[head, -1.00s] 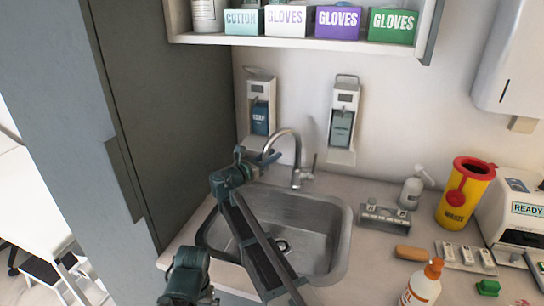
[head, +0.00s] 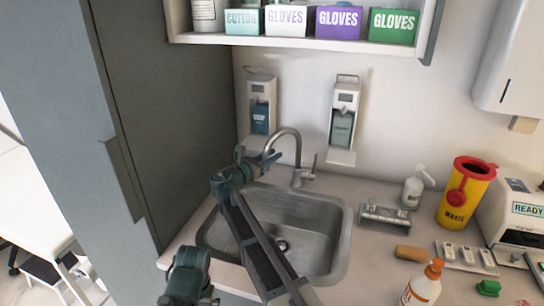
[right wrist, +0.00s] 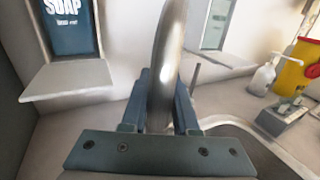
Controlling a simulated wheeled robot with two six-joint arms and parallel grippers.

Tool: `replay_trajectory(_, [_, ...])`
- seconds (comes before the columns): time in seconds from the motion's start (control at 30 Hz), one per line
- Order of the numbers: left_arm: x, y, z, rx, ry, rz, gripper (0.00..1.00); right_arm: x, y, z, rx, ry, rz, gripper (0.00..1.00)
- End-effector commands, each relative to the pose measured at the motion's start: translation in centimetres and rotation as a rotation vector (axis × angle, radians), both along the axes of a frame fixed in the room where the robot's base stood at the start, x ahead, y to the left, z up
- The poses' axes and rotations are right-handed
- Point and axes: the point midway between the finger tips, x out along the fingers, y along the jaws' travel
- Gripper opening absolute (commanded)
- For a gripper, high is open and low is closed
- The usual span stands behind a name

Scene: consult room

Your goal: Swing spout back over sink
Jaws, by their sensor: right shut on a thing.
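The metal gooseneck spout (head: 287,133) rises from its base behind the sink and curves over to the left, in line with the back wall. My right gripper (head: 262,158) is shut on it near its outlet end, which the fingers hide. In the right wrist view, the spout (right wrist: 168,50) passes between the two blue-grey fingers of my right gripper (right wrist: 160,110). The steel sink (head: 325,262) lies in front of the faucet base, partly covered by my right arm. The spout does not point over the middle of the bowl. My left gripper does not show.
A soap dispenser (head: 261,100) and a second dispenser (head: 343,115) hang on the wall behind the faucet. A tall grey cabinet (head: 180,90) stands close on the left. A pump bottle (head: 412,190) and a yellow waste bin (head: 465,200) stand right of the sink.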

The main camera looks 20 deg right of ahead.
Motion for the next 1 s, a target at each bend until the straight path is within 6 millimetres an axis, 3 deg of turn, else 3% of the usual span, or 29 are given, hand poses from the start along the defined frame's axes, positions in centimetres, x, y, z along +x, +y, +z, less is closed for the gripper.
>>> replay_trajectory(0.47, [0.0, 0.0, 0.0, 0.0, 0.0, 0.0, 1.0, -0.3, 0.0, 0.0, 0.0, 0.0, 0.014, 0.0])
replay_trajectory(1.0, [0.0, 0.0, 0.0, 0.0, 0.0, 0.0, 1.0, -3.9, -1.9, 0.0, 0.001, 0.0, 0.254, 0.0])
